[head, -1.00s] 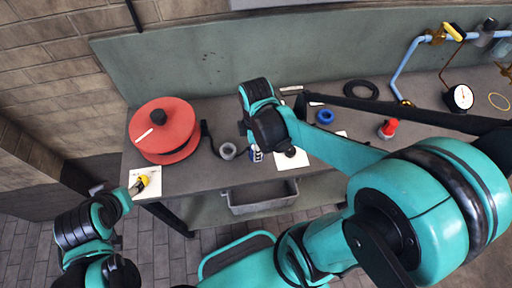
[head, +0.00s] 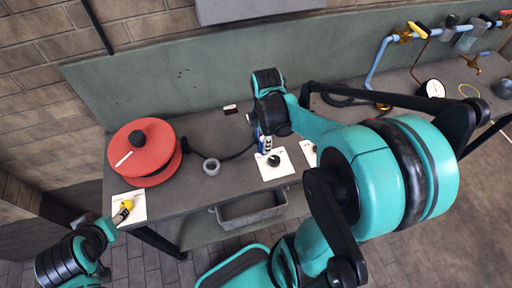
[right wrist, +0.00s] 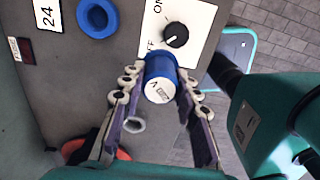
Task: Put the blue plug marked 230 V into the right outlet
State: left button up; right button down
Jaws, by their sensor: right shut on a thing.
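The blue plug (right wrist: 160,68) has a white end with small dark print, too small to read surely. It is between the fingers of my right gripper (right wrist: 158,100), which is shut on it; the plug also shows in the head view (head: 264,142), near the knob card. A blue ring-shaped outlet (right wrist: 97,17) lies beside a label (right wrist: 47,14) reading "24", its end cut off; in the head view my arm hides it. A grey ring (head: 211,166) is in the bench top left of the plug. My left gripper (head: 108,229) is near the left card; its fingers are unclear.
A red reel (head: 138,158) stands at the bench's left, with a black cable running towards the plug. A white card with a black ON/OFF knob (right wrist: 175,35) is close to the plug. A yellow-handled part (head: 126,206) lies on the left card. A grey bin (head: 250,207) hangs below.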

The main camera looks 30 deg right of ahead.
jog(key=shift+w+d, duration=0.1)
jog(key=shift+d, duration=0.5)
jog(key=w+d+b, duration=0.1)
jog(key=w+d, duration=0.1)
jog(key=d, duration=0.9)
jog(key=shift+w+d, duration=0.15)
jog(key=shift+d, duration=0.25)
jog(key=w+d, duration=0.2)
jog(key=d, duration=0.8)
jog(key=shift+d, duration=0.35)
jog(key=shift+w+f+b, duration=0.1)
jog(key=shift+f+b, duration=2.1)
jog(key=shift+f, duration=0.7)
